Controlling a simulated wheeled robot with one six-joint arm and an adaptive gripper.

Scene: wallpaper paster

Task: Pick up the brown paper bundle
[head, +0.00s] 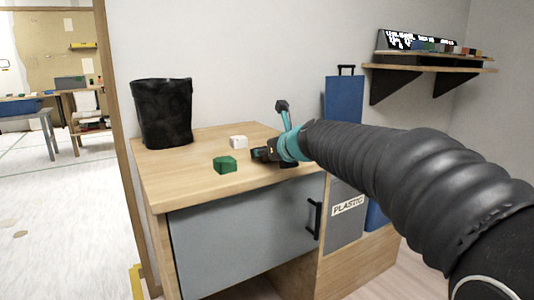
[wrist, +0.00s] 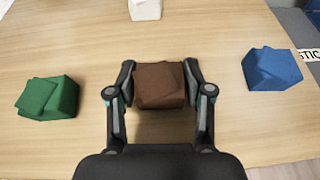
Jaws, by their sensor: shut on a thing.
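The brown paper bundle (wrist: 160,86) is a small dark brown, folded block in the middle of the wrist view. My gripper (wrist: 160,90) has one finger on each side of it and is shut on it. The bundle is low over the wooden tabletop; I cannot tell whether it still touches the wood. In the head view my gripper (head: 262,154) is low over the cabinet top, and the bundle is mostly hidden there by the gripper and arm.
On the wooden cabinet top (head: 180,183) are a green bundle (head: 225,165), a white bundle (head: 238,142) and a black bin (head: 163,112). A blue bundle (wrist: 271,68) lies right of the gripper in the wrist view. A wall shelf (head: 430,68) is at the upper right.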

